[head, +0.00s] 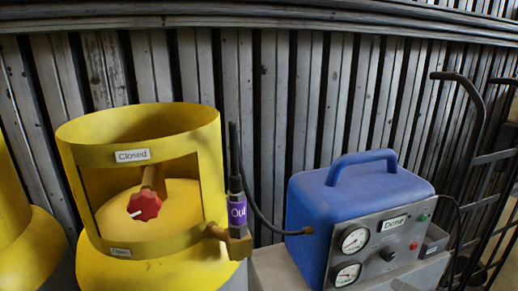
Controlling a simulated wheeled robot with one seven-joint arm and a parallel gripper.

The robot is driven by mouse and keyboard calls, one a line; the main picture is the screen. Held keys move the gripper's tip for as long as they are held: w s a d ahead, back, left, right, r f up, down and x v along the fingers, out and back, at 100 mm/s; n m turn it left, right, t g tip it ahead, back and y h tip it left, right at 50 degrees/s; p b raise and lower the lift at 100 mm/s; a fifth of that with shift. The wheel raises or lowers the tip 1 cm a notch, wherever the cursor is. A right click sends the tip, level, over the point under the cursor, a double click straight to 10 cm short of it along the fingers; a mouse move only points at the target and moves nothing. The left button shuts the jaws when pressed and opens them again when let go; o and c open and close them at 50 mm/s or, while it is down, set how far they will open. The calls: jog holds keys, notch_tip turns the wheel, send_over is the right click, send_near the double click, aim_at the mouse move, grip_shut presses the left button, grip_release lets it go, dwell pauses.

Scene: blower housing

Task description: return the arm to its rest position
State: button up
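My arm and my gripper do not show in the head view. A yellow gas cylinder (150,270) with a yellow collar stands at the left. A red knob (144,206) sits on its valve inside the collar. A label (132,156) on the collar reads "Closed". A brass fitting (238,243) sticks out at the collar's right side, with a purple tag (237,211) reading "Out" and a dark upright rod just above it.
A blue machine (320,215) with a handle, two gauges and a "Done" label (394,223) stands on a pale surface (268,265) at the right. A dark hose (258,212) runs to it. A black metal frame (478,120) stands far right. A ribbed grey wall closes the back.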

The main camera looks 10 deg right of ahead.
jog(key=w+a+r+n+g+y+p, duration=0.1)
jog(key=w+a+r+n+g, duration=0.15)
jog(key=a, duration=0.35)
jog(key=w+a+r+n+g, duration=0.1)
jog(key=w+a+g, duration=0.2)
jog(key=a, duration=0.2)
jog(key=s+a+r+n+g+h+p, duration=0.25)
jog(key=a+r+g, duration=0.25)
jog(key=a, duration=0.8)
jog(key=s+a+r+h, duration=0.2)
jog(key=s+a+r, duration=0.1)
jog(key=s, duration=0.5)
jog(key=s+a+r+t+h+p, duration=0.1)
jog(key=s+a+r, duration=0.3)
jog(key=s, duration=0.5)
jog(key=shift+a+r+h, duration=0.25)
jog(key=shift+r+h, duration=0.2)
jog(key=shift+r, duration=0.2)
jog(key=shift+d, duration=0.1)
